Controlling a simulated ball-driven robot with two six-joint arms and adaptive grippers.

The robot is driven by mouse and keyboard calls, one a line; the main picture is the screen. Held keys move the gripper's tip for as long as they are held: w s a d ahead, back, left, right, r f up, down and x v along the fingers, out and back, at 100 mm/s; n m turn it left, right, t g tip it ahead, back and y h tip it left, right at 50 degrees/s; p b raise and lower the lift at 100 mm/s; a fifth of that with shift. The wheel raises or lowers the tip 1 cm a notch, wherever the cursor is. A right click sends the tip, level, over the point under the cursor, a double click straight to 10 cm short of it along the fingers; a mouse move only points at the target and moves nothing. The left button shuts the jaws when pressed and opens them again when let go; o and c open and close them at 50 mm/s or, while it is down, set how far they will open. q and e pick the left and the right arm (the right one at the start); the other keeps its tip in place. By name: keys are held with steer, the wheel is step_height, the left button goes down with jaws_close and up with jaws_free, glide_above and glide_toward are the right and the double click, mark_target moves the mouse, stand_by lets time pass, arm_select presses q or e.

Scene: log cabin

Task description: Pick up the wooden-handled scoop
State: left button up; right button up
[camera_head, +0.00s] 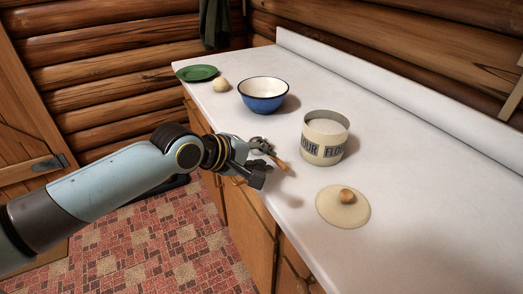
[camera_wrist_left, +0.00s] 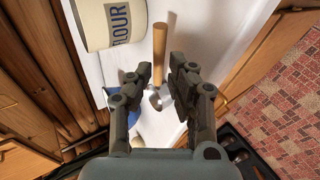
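The wooden-handled scoop lies on the white counter near its front edge. In the head view its orange-brown handle (camera_head: 279,162) sticks out past my left gripper (camera_head: 262,164), which hides most of the rest. In the left wrist view the handle (camera_wrist_left: 160,42) runs up from between the fingertips, and part of the metal scoop (camera_wrist_left: 164,98) shows behind the fingers. My left gripper (camera_wrist_left: 160,73) is open, with one finger on each side of the scoop and small gaps beside it. My right gripper is in neither view.
A flour canister (camera_head: 323,152) stands right of the gripper, with its round lid (camera_head: 330,213) lying nearer. A blue bowl (camera_head: 262,104), a pale round lump (camera_head: 220,85) and a green plate (camera_head: 196,73) sit farther back. The counter's right part is clear.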

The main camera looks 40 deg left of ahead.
mark_target(275, 160)
arm_select(q)
steer(key=x, duration=0.5)
steer(key=shift+r, duration=0.1)
steer(key=shift+s+a, duration=0.1)
jaws_close()
steer(key=shift+r, duration=0.1)
